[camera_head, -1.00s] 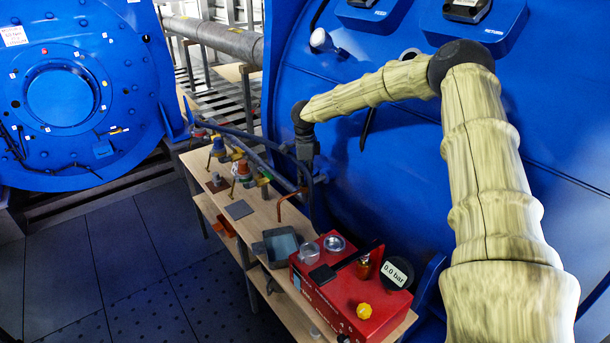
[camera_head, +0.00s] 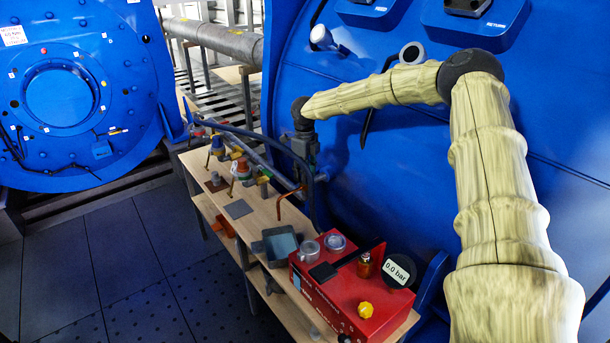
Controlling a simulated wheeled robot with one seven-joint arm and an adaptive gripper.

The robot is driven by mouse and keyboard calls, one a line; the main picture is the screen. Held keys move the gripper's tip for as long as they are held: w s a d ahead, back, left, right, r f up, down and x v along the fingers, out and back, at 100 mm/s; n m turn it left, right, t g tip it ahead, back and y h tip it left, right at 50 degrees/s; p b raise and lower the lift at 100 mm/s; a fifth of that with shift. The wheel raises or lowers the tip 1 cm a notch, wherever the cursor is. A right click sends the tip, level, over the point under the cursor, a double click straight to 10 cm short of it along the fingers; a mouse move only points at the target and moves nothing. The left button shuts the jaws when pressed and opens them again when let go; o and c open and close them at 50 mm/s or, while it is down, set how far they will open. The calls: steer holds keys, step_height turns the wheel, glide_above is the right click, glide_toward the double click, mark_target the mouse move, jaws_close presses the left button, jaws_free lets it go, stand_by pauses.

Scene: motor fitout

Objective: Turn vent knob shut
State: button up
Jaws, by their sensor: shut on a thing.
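A yellow knob (camera_head: 366,310) stands on the top of the red box (camera_head: 330,312), near its front right corner. No label naming the vent knob can be read. My gripper (camera_head: 304,158) is well away from this knob, up and to the left, beside the blue tank wall above the bench. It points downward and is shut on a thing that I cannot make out. Its fingertips are small and partly lost against dark hoses (camera_head: 311,205). A round gauge (camera_head: 397,271) on the red box reads 0.0 bar.
The wooden bench (camera_head: 213,201) holds several small valves, a grey tray (camera_head: 281,246) and a copper bent pipe (camera_head: 288,203). A jar (camera_head: 308,252) stands on the red box. The large blue tank (camera_head: 420,180) is close behind my arm. The floor at left is clear.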

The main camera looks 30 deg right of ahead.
steer(key=m+b, duration=0.1)
steer(key=m, duration=0.3)
steer(key=shift+w+d+r+m, duration=0.1)
steer(key=shift+m, duration=0.2)
steer(key=m, duration=0.3)
steer(key=shift+m, duration=0.4)
steer(key=m+b, duration=0.1)
steer(key=m, duration=0.3)
steer(key=shift+d+r+m+b, duration=0.1)
steer(key=shift+m+b, duration=0.25)
steer(key=shift+m, duration=1.75)
steer(key=o, duration=0.9)
steer(key=shift+c, duration=0.2)
steer(key=shift+o, duration=0.7)
